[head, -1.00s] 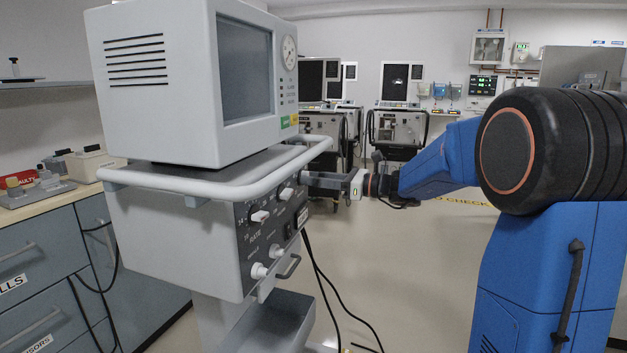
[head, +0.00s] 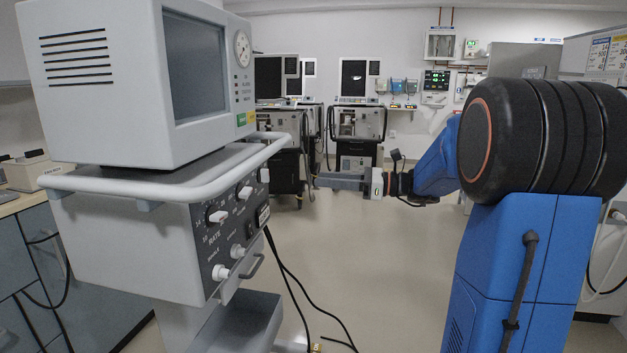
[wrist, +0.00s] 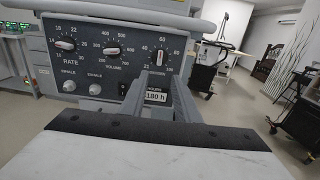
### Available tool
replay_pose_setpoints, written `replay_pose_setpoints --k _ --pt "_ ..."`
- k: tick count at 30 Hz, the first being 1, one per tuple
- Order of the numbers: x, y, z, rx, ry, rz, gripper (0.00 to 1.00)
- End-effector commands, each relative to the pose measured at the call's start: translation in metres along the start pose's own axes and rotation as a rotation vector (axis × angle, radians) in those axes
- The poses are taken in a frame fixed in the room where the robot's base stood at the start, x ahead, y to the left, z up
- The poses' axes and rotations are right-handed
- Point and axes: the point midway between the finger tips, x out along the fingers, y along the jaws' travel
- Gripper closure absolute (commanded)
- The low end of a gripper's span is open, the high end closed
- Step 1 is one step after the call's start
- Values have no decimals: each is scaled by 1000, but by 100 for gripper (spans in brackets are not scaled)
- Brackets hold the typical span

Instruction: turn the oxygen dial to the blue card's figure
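The ventilator's front panel (wrist: 101,60) fills the upper middle of the wrist view. Its oxygen dial (wrist: 160,57) has a pale pointer knob standing about upright, with figures from 21 to 100 around it; the exact setting is too small to read surely. In the head view the oxygen dial (head: 264,175) is the far knob on the panel. My gripper (wrist: 160,78) is open and empty, its two fingers apart just below the dial in the wrist view. In the head view my gripper (head: 317,181) is to the right of the panel, clear of it.
The rate dial (head: 218,216) and volume dial (head: 244,192) are beside the oxygen dial, with smaller knobs below. A white rail (head: 170,180) runs around the ventilator above the panel. Dark cables (head: 290,285) hang in front. Open floor (head: 375,260) lies between it and my arm.

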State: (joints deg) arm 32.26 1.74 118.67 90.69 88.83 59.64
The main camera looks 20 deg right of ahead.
Motion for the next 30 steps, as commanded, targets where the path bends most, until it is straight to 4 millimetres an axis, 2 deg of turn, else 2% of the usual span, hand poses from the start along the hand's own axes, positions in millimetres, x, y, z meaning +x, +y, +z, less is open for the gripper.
replay_pose_setpoints --k 7,23,26,29,30 --pt "-14 0 0 0 1 0 71" --pt "-14 2 0 -4 5 2 71" --pt "-7 16 -4 -35 39 22 71" --pt "5 48 -15 -108 119 69 71" --pt "10 64 -21 -150 161 96 71"
